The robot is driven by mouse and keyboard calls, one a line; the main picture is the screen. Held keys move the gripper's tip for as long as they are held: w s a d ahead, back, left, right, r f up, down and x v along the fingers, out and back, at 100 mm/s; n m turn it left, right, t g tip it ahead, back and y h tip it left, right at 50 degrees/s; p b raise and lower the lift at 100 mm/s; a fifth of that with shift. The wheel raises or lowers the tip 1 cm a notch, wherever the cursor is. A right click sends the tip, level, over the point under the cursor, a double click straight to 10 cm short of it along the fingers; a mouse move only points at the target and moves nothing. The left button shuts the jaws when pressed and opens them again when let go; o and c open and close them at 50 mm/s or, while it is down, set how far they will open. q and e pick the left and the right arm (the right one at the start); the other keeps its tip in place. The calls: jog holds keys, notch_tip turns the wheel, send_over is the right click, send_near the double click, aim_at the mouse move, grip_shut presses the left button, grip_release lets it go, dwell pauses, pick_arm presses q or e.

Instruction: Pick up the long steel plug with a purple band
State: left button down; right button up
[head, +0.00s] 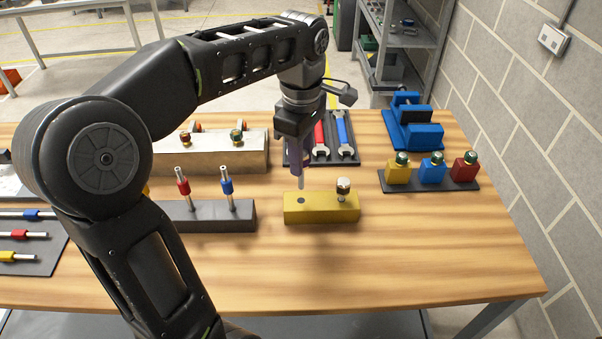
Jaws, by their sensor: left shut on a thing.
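My left gripper (297,148) points down over the yellow block (320,214) and is shut on the steel plug with a purple band (302,182). The plug hangs upright, its bare steel end lowest. The gripper hides its upper part, and purple shows between the fingers. Its lower end is just above the open dark hole in the block's left part; I cannot tell whether there is a small gap. My right gripper is not in view.
A knobbed gauge (343,188) stands in the yellow block's right part. A dark block (215,217) holds red-banded and blue-banded plugs. Banded plugs lie on a dark mat (35,262). The front right table is clear.

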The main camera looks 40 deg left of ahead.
pick_arm(q)
jog(key=shift+r, duration=0.95)
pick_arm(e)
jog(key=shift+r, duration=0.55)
